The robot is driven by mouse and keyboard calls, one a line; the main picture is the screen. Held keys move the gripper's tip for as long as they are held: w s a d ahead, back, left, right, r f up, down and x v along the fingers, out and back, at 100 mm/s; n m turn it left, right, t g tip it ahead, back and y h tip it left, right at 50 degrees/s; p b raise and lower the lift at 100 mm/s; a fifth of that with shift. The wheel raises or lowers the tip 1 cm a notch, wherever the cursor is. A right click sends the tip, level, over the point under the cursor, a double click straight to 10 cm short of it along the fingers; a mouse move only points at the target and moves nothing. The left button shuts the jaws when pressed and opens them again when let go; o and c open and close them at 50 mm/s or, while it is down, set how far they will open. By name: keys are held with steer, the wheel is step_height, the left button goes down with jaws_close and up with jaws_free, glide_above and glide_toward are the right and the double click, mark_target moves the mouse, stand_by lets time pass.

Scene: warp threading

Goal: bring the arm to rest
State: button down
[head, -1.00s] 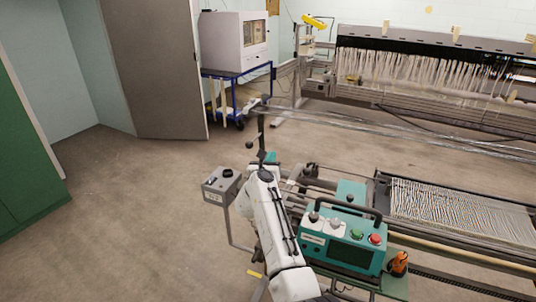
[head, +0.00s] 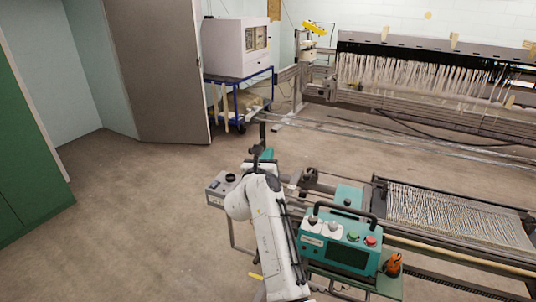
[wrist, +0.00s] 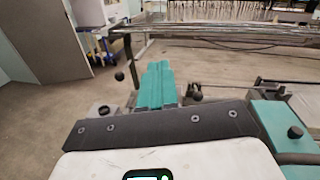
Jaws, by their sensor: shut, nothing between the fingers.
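My white arm (head: 268,235) rises from the bottom of the head view, bent at a rounded joint, and points away from me toward the machine. My gripper (wrist: 157,70) shows in the wrist view as two teal fingers side by side, pressed together beyond a dark bolted plate. Nothing shows between them. In the head view its teal end (head: 267,154) is small and partly hidden by the arm. It is close to a dark upright post with a ball knob; I cannot tell whether they touch.
A teal control box (head: 340,248) with buttons is right of my arm. A grey box with a knob (head: 217,190) is at its left. A warp frame (head: 450,213) lies right; a loom with hanging threads (head: 425,72) stands behind. The floor (head: 130,215) at left is clear.

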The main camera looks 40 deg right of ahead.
steer(key=shift+s+r, duration=0.1)
steer(key=shift+r, duration=0.05)
stand_by(0.5)
steer(key=s+a+r+n+t+y, duration=0.2)
steer(key=a+n+t+y, duration=0.8)
steer(key=n, duration=0.8)
steer(key=s+a+f+n+g+y, duration=0.2)
steer(key=s+a+f+n+y, duration=0.3)
steer(key=n, duration=0.4)
steer(key=s+a+f+n+g+y, duration=0.1)
steer(key=s+a+f+n+y, duration=0.2)
steer(key=a+f+n+y, duration=0.5)
steer(key=s+a+f+n+g+h+b, duration=0.1)
steer(key=s+f+n+g+h, duration=0.3)
steer(key=s+f+n+g, duration=0.55)
steer(key=s+d+f+g+h, duration=0.1)
steer(key=s+f+g+h, duration=0.1)
steer(key=s, duration=1)
steer(key=s+d+f+g+h, duration=0.2)
steer(key=s+f+g, duration=0.1)
steer(key=s, duration=0.9)
steer(key=shift+d+n+g, duration=0.3)
steer(key=shift+n+g, duration=0.05)
steer(key=shift+g, duration=0.2)
